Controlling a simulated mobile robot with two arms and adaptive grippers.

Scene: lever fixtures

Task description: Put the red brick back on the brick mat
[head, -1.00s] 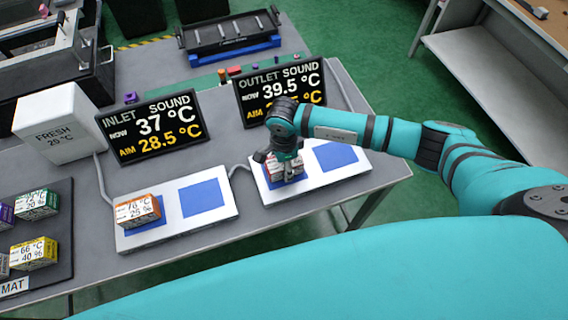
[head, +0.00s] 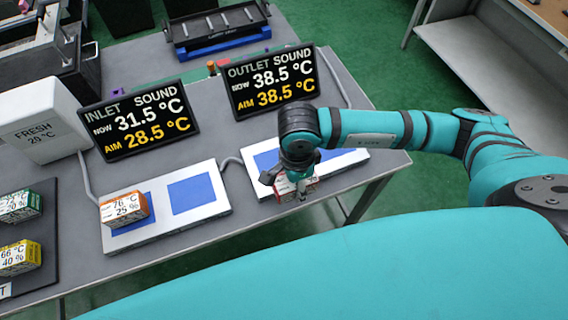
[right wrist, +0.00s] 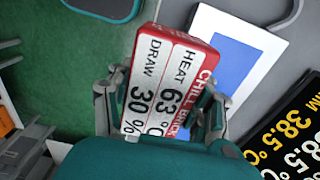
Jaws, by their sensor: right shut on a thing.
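The red brick (head: 309,186) is in my right gripper (head: 298,188), at the front edge of the right white plate (head: 345,162). In the right wrist view the red brick (right wrist: 160,85) shows a white label reading heat 63 °C, draw 30 %, with the right gripper's fingers (right wrist: 162,105) shut on its two sides. Its height above the plate is hard to tell. The dark brick mat (head: 50,225) lies at the far left, partly cut off. My left gripper is not in view.
A green brick (head: 20,205) and a yellow brick (head: 20,257) stand on the mat. An orange brick (head: 124,209) sits on the left white plate (head: 213,213). The inlet display (head: 138,119) and outlet display (head: 271,80) stand behind the plates. A white box (head: 40,125) is at left.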

